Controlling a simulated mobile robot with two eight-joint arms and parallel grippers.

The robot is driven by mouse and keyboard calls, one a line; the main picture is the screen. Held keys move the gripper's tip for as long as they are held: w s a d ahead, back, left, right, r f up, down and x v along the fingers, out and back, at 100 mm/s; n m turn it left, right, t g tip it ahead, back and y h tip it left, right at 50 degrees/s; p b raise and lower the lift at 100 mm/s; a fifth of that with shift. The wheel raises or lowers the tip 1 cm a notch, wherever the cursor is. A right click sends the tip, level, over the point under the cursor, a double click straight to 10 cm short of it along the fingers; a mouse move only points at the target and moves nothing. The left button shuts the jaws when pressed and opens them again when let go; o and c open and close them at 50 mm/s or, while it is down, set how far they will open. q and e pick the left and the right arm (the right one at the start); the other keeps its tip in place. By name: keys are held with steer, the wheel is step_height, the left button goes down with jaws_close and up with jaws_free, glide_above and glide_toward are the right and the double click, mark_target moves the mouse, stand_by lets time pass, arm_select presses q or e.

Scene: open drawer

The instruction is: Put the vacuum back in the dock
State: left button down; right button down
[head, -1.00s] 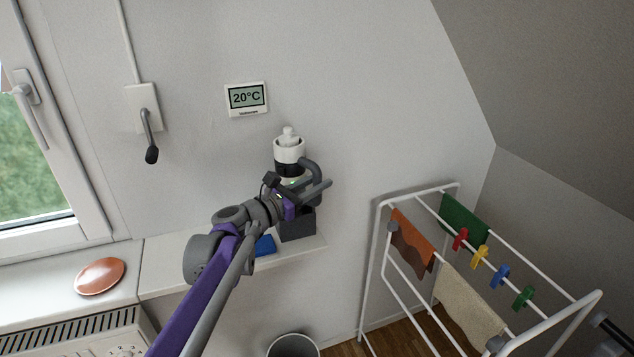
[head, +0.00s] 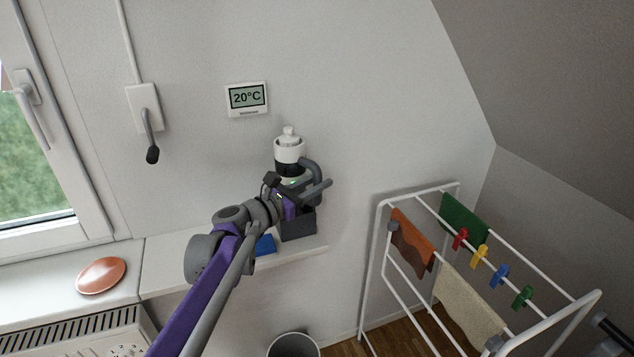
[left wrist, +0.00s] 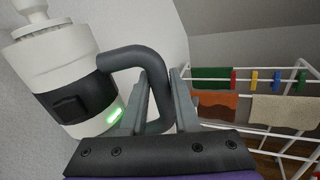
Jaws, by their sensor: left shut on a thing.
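The vacuum (head: 289,151) is a white and black handheld unit with a grey loop handle. It stands upright against the wall, directly above the dark grey dock (head: 299,226) on the ledge. My left gripper (head: 318,188) is shut on the vacuum's handle, which passes between the fingers in the left wrist view (left wrist: 161,100). A green light glows on the vacuum body (left wrist: 68,88) in that view. The vacuum's lower end is hidden behind my gripper, so I cannot tell whether it is seated in the dock. My right gripper is not in view.
A blue object (head: 265,245) lies on the ledge (head: 190,262) beside the dock. A brown-orange dish (head: 101,275) sits further left. A white drying rack (head: 377,250) with cloths and pegs stands at right. A bin (head: 293,345) is below the ledge.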

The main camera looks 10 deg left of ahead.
arm_select(q)
steer(key=shift+f, duration=0.4)
stand_by(0.4)
stand_by(0.4)
steer(key=c, duration=0.6)
jaws_free()
steer(key=shift+s+a, duration=0.1)
steer(key=v, duration=1)
steer(key=shift+s+a, duration=0.15)
steer(key=shift+s, duration=0.1)
